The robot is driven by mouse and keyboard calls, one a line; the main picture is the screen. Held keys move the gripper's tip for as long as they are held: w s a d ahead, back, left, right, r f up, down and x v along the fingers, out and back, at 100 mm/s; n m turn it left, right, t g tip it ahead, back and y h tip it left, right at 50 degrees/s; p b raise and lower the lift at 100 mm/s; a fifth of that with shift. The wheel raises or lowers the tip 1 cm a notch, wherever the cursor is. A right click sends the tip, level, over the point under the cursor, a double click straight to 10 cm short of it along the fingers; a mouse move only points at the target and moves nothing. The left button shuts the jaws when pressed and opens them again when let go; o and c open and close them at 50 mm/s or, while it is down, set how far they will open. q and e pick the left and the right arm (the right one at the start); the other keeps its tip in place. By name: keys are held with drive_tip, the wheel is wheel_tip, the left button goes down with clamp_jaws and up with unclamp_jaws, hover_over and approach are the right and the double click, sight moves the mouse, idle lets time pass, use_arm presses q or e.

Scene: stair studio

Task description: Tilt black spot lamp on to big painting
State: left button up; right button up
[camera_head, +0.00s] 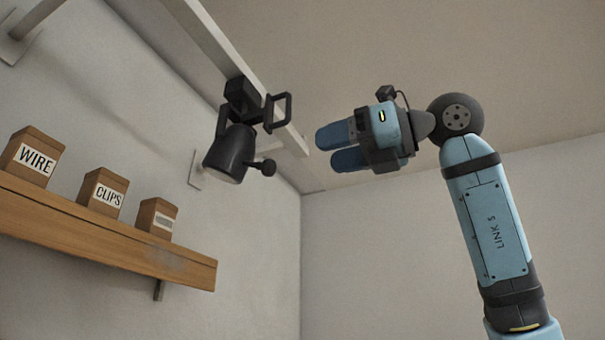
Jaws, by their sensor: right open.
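The black spot lamp (231,150) hangs from a white rail near the ceiling, left of the picture's middle. Its head points down and a little left. A small knob (268,167) sticks out at its right side, and a black square handle (279,110) sits at the mount above. My right gripper (325,147) is to the right of the lamp, apart from it, with its two blue fingers pointing left. It is open with nothing between the fingers. The big painting is not in view. My left gripper is not in view.
The white rail (215,42) runs along the upper left, held by wall brackets. A wooden shelf (100,232) on the left wall carries boxes labelled WIRE (32,157) and CLIPS (103,193), and a third box (157,218). The space between gripper and lamp is clear.

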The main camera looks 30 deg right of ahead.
drive_tip(key=shift+v, duration=1.3)
